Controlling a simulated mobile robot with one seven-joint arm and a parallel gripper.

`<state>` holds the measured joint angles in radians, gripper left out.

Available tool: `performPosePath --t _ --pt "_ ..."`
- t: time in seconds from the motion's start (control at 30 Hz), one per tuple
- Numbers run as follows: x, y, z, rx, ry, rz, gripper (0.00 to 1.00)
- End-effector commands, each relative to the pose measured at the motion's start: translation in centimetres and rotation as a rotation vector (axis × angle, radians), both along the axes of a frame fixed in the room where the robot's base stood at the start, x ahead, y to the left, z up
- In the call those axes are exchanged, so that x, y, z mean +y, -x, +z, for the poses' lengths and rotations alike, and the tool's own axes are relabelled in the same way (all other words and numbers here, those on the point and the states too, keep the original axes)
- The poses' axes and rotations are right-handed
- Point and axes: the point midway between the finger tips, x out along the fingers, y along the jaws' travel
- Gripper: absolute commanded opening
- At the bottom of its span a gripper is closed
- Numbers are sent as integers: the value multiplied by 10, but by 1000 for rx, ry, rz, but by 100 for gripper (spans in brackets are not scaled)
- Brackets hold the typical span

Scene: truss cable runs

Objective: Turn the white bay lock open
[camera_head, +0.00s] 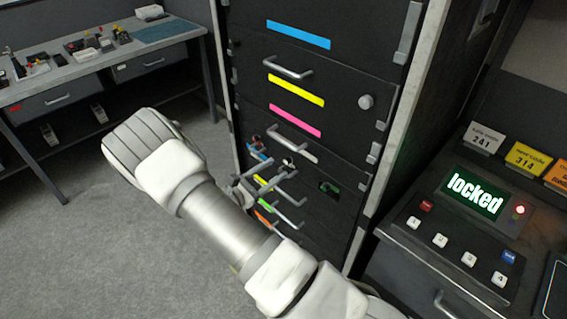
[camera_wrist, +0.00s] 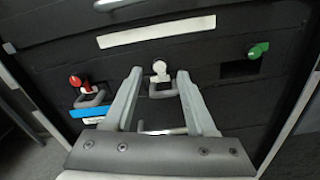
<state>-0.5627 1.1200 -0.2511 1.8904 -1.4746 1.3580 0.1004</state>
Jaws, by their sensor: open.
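The white bay lock (camera_wrist: 159,71) is a small white knob on the dark cabinet front, with a grey loop below it. In the wrist view it shows between the tips of my gripper (camera_wrist: 160,75), whose two grey fingers are spread with nothing held. I cannot tell how far the tips stand from the panel. A red lock (camera_wrist: 76,82) with a similar loop is to the left, and a green lock (camera_wrist: 259,50) is to the right beside a dark slot. In the head view the locks are small and partly hard to make out.
The cabinet (camera_head: 318,60) has drawers with blue, yellow and pink strips and bar handles. A console with a display reading "locked" (camera_head: 473,194) and several buttons stands at right. A workbench (camera_head: 110,58) with small items is at left. Grey carpet (camera_head: 90,235) is clear between.

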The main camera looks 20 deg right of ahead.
Motion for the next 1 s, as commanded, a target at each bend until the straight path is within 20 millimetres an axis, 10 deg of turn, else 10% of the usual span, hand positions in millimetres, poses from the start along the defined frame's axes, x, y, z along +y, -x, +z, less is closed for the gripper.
performPosePath --t 0.67,1.0 --pt "-42 -17 0 0 -1 0 55" --pt "-42 -17 0 0 -1 0 0"
